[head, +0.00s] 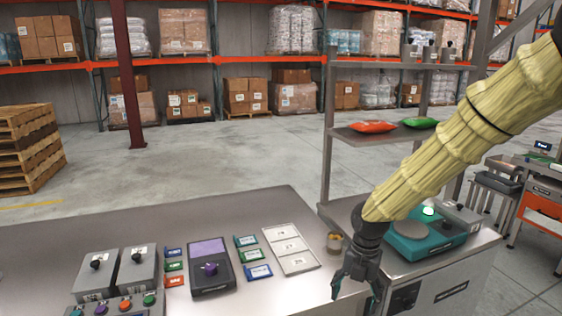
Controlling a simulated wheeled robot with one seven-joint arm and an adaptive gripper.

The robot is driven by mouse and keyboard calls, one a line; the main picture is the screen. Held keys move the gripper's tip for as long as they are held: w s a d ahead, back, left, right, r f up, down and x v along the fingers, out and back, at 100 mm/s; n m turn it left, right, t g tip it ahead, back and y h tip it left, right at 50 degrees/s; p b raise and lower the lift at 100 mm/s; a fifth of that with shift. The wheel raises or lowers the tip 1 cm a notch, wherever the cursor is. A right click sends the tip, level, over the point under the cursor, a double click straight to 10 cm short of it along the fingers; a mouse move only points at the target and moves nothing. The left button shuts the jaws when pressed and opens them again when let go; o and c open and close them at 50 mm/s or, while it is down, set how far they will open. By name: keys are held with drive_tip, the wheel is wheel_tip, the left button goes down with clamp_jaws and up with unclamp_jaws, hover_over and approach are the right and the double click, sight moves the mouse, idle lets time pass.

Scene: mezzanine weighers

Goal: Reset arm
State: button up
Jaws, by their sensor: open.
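My arm (450,140), in a pale yellow sleeve, reaches in from the upper right. My gripper (354,292) hangs pointing down over the right front part of the steel table (200,236), near its right edge. Its dark fingers are apart and nothing shows between them. The fingertips lie close to the bottom edge of the head view.
A white three-panel tray (291,249), coloured cards and a purple-topped box (211,267) lie to the left. A teal scale (428,236) and a shelf rack (328,130) stand at right.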

drive_tip(key=s+a+f+m+y, duration=0.1)
drive_tip(key=s+f+m, duration=0.7)
drive_tip(key=f, duration=0.4)
drive_tip(key=s+a+f+m+y, duration=0.1)
drive_tip(key=s+f+m, duration=0.7)
drive_tip(key=f, duration=0.4)
drive_tip(key=s+d+f+m+h, duration=0.1)
drive_tip(key=s+d+f+m, duration=0.2)
drive_tip(key=s+f+m, duration=0.2)
drive_tip(key=s+d+f+m+h, duration=0.1)
drive_tip(key=s+d+f+m, duration=0.2)
drive_tip(key=s+m, duration=0.6)
drive_tip(key=s+f, duration=0.2)
drive_tip(key=s, duration=0.2)
drive_tip(key=shift+s+m, duration=0.3)
drive_tip(key=shift+f, duration=0.1)
